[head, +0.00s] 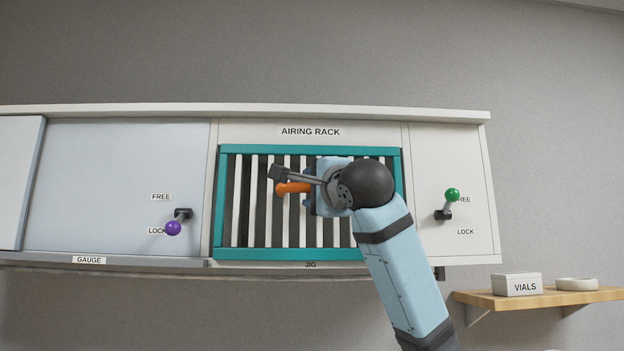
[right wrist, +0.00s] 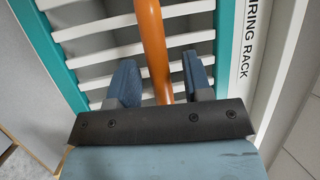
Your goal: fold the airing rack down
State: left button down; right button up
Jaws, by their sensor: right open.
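The airing rack (head: 308,149) is a teal frame with white slats, upright and flush in the cabinet front under its label. An orange handle (head: 293,188) sticks out from its slats; it also shows in the right wrist view (right wrist: 152,40). My right gripper (head: 307,188) is in front of the rack at the handle. In the right wrist view its blue fingers (right wrist: 160,82) stand open on either side of the handle, with gaps visible. My arm hides the rack's right part. My left gripper is not in view.
Right of the rack, a green-knobbed lever (head: 452,195) points up near FREE. Left, a purple-knobbed lever (head: 173,228) points down near LOCK, beside a sliding-type pale panel (head: 100,180). A wooden shelf (head: 540,297) at lower right holds a VIALS box (head: 517,284) and a white dish (head: 576,284).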

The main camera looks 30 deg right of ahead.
jog(key=shift+w, duration=0.4)
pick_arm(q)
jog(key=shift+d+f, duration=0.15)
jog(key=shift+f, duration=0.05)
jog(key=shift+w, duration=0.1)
pick_arm(e)
jog(key=shift+d, duration=0.1)
jog(key=shift+c, duration=0.3)
grip_shut()
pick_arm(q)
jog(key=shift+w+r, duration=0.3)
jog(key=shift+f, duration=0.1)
